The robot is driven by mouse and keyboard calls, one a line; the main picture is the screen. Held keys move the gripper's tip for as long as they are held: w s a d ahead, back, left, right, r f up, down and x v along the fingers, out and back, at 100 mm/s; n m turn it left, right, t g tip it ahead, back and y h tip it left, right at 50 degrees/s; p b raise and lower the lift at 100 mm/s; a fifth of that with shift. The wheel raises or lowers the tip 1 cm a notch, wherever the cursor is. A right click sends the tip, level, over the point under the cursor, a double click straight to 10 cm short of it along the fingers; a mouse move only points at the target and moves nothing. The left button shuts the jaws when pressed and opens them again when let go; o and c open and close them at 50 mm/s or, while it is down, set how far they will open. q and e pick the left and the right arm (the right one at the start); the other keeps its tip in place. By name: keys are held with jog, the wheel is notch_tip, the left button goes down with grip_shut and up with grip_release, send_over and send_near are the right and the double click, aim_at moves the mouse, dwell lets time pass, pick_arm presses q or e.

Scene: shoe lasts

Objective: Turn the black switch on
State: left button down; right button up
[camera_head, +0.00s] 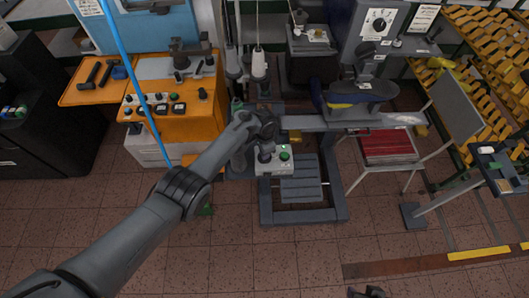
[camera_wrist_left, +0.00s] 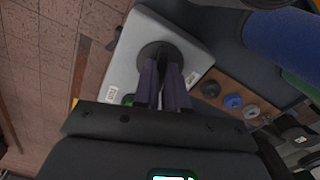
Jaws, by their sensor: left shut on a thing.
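A pale control box (camera_head: 275,170) stands in the middle of the head view, with a green button (camera_head: 285,155) on its top right. In the left wrist view the same box (camera_wrist_left: 140,40) carries a round black switch (camera_wrist_left: 160,50) and two small white labels. My left gripper (camera_head: 265,150) reaches down onto the box from above. In the left wrist view its two fingers (camera_wrist_left: 165,85) are close together over the switch, shut on it. The fingers hide part of the switch, so its turn position cannot be told. The green button (camera_wrist_left: 128,99) is partly hidden beside the gripper.
An orange machine table (camera_head: 178,118) with several knobs stands to the left. A grey bench arm (camera_head: 345,122) and a red-seated chair (camera_head: 388,146) are to the right. A yellow rack fills the far right. A dark shape at the bottom edge may be my right gripper.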

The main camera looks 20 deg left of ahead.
pick_arm(q)
jog(key=shift+m+b, duration=0.35)
jog(key=shift+m, duration=1.65)
jog(key=c, duration=1.2)
grip_release()
notch_tip(320, 180, up, 11)
jog(key=p, duration=0.4)
jog(key=shift+f, duration=0.1)
